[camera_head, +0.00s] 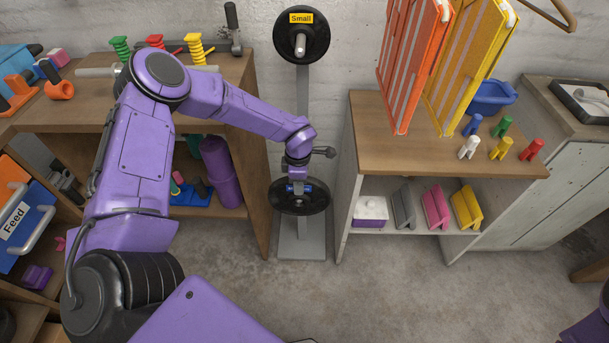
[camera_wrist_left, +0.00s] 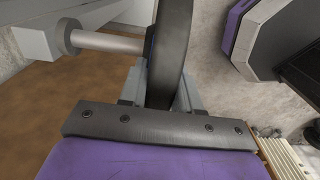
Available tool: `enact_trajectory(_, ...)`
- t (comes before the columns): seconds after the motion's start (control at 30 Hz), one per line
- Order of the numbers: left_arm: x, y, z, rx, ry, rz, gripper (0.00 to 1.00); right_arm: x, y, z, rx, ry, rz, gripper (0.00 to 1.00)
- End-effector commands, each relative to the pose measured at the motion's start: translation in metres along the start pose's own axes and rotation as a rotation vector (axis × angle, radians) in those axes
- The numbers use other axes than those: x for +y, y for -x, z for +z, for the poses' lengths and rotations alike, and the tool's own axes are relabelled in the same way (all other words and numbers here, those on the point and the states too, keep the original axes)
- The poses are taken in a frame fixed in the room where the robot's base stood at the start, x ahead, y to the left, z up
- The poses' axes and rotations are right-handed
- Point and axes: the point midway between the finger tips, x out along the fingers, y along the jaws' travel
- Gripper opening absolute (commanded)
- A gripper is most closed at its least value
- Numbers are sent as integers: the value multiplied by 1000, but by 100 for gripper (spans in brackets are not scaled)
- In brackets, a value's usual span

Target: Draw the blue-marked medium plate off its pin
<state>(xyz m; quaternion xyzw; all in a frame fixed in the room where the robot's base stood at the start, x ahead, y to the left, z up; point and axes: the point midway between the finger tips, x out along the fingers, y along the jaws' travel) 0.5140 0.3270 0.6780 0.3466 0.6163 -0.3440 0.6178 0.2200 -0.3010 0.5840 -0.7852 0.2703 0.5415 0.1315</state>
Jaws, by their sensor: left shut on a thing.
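The medium plate (camera_head: 308,204) is a black disc low on the grey stand (camera_head: 303,105), with a blue mark (camera_head: 312,188) near its top. My left gripper (camera_head: 298,187) is shut on the plate's upper part. In the left wrist view the plate (camera_wrist_left: 170,45) stands on edge between the two fingers (camera_wrist_left: 160,92). The silver pin (camera_wrist_left: 108,43) runs from the stand's post (camera_wrist_left: 36,42) toward the plate, with bare pin showing between them. Whether the pin's tip is still inside the plate is hidden. My right gripper is not in view.
A black plate labelled Small (camera_head: 301,38) hangs at the stand's top. A wooden shelf unit (camera_head: 258,150) stands close left of the stand, and a shelf with coloured pegs (camera_head: 375,150) stands close right. The floor (camera_head: 400,290) in front is clear.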

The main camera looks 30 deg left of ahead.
Motion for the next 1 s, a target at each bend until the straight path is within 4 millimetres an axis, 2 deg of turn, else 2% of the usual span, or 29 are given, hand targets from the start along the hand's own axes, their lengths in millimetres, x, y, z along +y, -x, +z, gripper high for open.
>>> enact_trajectory(0.1,-1,4,2,-5,-1,5,0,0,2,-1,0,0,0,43)
enact_trajectory(1.0,-39,4,2,-5,-1,4,0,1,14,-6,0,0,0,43)
